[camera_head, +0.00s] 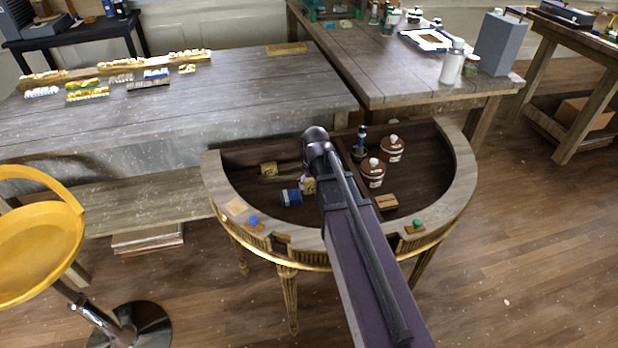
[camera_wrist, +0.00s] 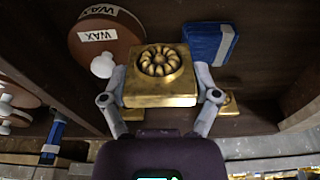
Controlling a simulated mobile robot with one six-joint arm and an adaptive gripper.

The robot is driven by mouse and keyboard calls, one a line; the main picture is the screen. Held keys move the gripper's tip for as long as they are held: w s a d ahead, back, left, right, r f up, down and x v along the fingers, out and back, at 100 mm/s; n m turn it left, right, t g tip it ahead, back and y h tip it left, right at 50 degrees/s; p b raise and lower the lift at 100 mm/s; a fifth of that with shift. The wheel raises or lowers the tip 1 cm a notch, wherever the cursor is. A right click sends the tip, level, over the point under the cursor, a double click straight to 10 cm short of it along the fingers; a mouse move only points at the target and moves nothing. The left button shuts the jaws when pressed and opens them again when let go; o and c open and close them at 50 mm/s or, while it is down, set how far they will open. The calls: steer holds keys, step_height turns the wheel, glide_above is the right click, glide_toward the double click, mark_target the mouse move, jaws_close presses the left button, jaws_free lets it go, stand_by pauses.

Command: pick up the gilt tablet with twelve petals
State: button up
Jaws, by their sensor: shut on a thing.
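A square gilt tablet (camera_wrist: 160,92) with a raised rosette of several petals fills the middle of the wrist view. My gripper (camera_wrist: 161,82) is shut on it, one finger against its left side and one against its right. How high the tablet is above the floor of the console well cannot be told. In the head view, my arm covers most of the gripper; a small gilt piece (camera_head: 309,186) shows at the arm's left edge. Another gilt block (camera_head: 268,169) lies farther left in the well, its face too small to read.
The half-round console (camera_head: 212,190) has a raised rim around its dark well. A blue box (camera_wrist: 205,42) and a brown WAX jar (camera_wrist: 106,38) lie close to the tablet. Two jars (camera_head: 372,172) and a blue bottle (camera_head: 360,142) stand right of my arm. A yellow stool (camera_head: 40,235) stands left.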

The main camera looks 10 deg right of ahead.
steer(key=shift+s, duration=0.1)
stand_by(0.7)
step_height(320, 180, up, 26)
steer(key=p, duration=2.5)
steer(key=shift+f+p, duration=0.15)
steer(key=shift+p, duration=0.2)
steer(key=shift+a, duration=0.1)
